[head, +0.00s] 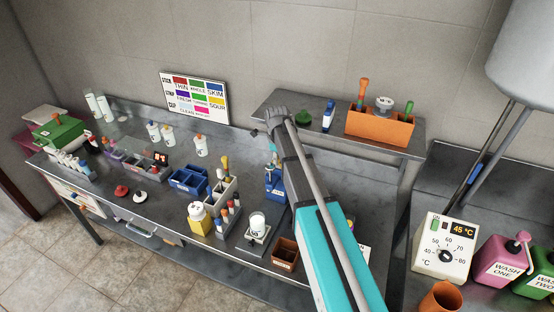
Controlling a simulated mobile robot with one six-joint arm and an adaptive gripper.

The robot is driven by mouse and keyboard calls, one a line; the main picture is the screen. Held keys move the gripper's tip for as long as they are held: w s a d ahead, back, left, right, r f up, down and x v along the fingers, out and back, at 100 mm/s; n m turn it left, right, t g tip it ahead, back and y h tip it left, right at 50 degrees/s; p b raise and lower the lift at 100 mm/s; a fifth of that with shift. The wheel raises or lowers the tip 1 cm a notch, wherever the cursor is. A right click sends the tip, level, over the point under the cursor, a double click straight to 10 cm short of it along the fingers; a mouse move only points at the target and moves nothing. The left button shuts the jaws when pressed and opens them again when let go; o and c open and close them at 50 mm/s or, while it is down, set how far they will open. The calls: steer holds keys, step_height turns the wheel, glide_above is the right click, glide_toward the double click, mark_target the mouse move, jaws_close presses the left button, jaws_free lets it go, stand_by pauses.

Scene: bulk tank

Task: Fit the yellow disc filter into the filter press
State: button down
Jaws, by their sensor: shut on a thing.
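My gripper (268,139) is at the far end of my arm, above the back part of the long steel bench. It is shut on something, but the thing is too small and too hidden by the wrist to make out. A small blue device (275,187), perhaps the filter press, stands on the bench below the gripper, just left of my arm. I cannot tell whether anything sits in it. I cannot pick out the yellow disc filter. A small patch of yellow and purple (351,222) shows right of my arm, too covered to name.
Left of the blue device are a white rack (221,196), a blue bin (187,181) and a yellow-based jar (199,218). A scale (257,236) and a brown box (286,254) stand at the front. An orange holder (380,128) is on the raised shelf (300,112).

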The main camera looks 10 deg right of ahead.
steer(key=shift+f+b, duration=0.5)
steer(key=shift+f, duration=0.1)
steer(key=c, duration=0.5)
jaws_free()
steer(key=shift+c, duration=0.2)
steer(key=shift+r, duration=0.25)
step_height(320, 180, up, 15)
steer(key=p, duration=1.5)
steer(key=shift+f, duration=0.15)
steer(key=shift+d, duration=0.1)
